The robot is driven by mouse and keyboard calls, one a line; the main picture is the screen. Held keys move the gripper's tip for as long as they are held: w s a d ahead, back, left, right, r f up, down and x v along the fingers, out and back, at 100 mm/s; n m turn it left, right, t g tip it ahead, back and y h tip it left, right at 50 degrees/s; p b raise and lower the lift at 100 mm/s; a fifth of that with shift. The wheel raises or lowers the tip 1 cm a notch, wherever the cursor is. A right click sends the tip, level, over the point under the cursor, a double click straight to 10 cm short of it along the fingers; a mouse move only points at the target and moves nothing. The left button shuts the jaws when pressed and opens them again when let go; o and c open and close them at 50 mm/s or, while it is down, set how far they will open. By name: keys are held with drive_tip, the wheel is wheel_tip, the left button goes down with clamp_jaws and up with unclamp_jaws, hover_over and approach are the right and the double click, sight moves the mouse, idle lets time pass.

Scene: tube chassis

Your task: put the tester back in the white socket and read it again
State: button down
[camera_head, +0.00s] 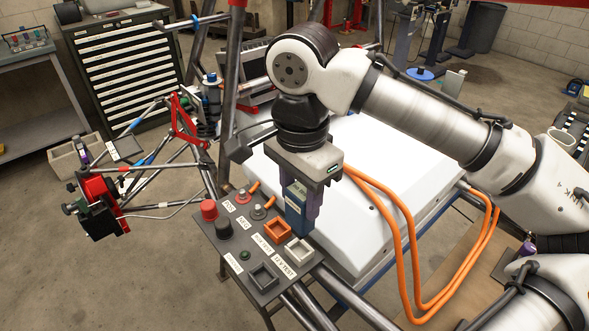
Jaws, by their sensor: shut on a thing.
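My gripper (302,181) points down over the grey panel (234,262) and is shut on the tester (296,212), an upright blue and purple block. The tester's lower end is near the orange socket (278,230) and the white socket (299,251), overlapping the panel's far right side in the picture. The white socket's square opening shows in front of the tester and looks empty. I cannot tell the height of the tester's lower end above the panel. I see no reading on it.
A dark square socket (263,277) is at the panel's near edge. A red knob (209,209), a black knob (223,229) and small labelled posts stand at left. A large white box (355,190) and orange cables (408,245) lie to the right. Chassis tubes surround the panel.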

sight(299, 222)
drive_tip(key=shift+f+b, duration=2.5)
drive_tip(key=shift+f, duration=0.25)
drive_tip(key=shift+r+p, duration=0.1)
drive_tip(key=shift+p, duration=0.5)
drive_tip(key=shift+f+b, duration=0.35)
drive_tip(key=shift+f, duration=0.3)
drive_tip(key=c, duration=1.1)
unclamp_jaws()
wheel_tip(299, 222, up, 11)
drive_tip(key=p, duration=1)
drive_tip(key=shift+p, duration=0.4)
